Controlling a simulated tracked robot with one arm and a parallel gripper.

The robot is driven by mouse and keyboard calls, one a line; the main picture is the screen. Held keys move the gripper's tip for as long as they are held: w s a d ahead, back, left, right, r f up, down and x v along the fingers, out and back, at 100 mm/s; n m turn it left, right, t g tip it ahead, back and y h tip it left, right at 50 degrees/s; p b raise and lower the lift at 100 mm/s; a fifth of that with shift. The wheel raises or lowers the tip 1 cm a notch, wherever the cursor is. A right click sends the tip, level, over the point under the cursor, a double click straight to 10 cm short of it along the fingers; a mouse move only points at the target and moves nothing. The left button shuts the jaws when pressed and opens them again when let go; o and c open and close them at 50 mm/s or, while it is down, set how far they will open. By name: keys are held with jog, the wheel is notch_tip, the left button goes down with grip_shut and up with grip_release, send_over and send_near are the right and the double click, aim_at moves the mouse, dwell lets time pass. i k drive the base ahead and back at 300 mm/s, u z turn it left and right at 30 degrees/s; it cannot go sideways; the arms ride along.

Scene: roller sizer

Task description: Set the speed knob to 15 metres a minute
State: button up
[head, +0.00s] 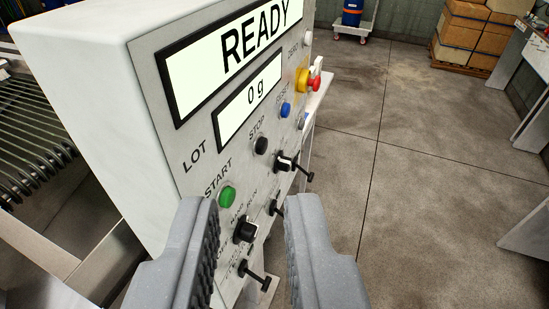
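The control panel (190,130) of a white cabinet stands at a slant in front of me. I cannot read a speed scale or tell which is the speed knob. My gripper (252,210) is open and empty, its two grey fingers apart. In the picture the lower knob appears between the fingers; nothing shows contact. The fingers hide part of the lower panel.
The panel has a READY display (235,45), a 0 g display (250,100), a green button (228,197), a black button (261,145), a blue button (285,110) and a red emergency button (314,84). Small black levers (255,275) jut out. Open floor (420,180) lies right.

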aim_at(283, 163)
jog(key=k, duration=0.5)
jog(key=u, duration=0.2)
jog(key=i, duration=1.05)
jog(key=z, duration=0.6)
jog(key=i, duration=0.5)
jog(key=z, duration=0.35)
